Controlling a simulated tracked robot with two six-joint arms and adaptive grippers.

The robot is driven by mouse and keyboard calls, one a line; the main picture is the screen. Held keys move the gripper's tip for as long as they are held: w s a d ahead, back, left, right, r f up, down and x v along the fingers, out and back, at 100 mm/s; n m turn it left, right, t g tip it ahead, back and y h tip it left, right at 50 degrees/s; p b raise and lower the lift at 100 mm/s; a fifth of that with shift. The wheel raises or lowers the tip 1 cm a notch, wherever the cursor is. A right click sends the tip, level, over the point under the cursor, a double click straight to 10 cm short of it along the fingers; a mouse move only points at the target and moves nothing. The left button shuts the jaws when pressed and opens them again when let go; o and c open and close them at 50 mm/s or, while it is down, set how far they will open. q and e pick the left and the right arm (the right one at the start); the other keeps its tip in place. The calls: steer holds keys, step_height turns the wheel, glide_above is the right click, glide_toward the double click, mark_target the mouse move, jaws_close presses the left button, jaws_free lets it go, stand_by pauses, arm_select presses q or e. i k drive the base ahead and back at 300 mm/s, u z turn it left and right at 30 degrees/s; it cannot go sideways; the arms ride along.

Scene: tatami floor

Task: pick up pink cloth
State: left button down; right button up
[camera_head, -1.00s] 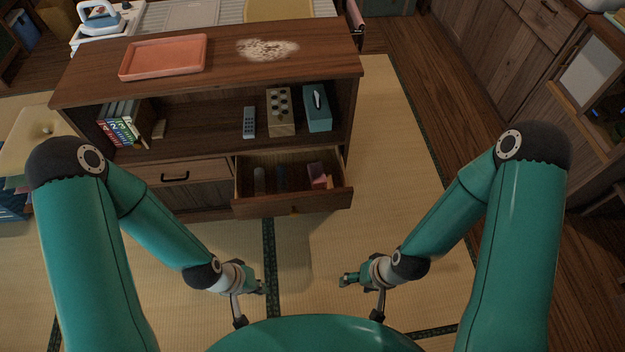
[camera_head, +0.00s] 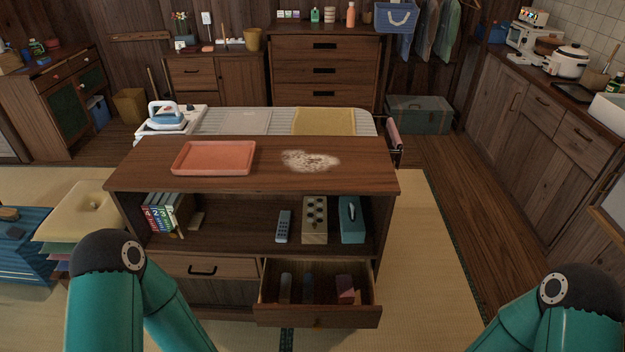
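A small pink folded item (camera_head: 345,290), which looks like the pink cloth, stands at the right inside the open drawer (camera_head: 317,317) of the low wooden cabinet. A blue item (camera_head: 308,288) and a grey item (camera_head: 285,288) stand to its left in the same drawer. The drawer front hides their lower parts. Another pink item (camera_head: 394,134) hangs at the right end of the ironing board; I cannot tell what it is. Both my arms enter at the bottom, but both grippers are outside the view.
The cabinet top (camera_head: 240,184) holds an orange tray (camera_head: 214,158) and a pale powdery patch (camera_head: 311,161). Its shelf holds books (camera_head: 160,212), a remote (camera_head: 283,227), a wooden box with dark round spots (camera_head: 314,219) and a teal tissue box (camera_head: 352,222). Tatami floor is clear to the right.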

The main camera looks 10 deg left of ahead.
mark_target(345, 290)
steer(key=z, duration=2.05)
steer(key=i, duration=0.1)
steer(key=u, duration=3.4)
steer(key=i, duration=1.35)
steer(key=z, duration=1.35)
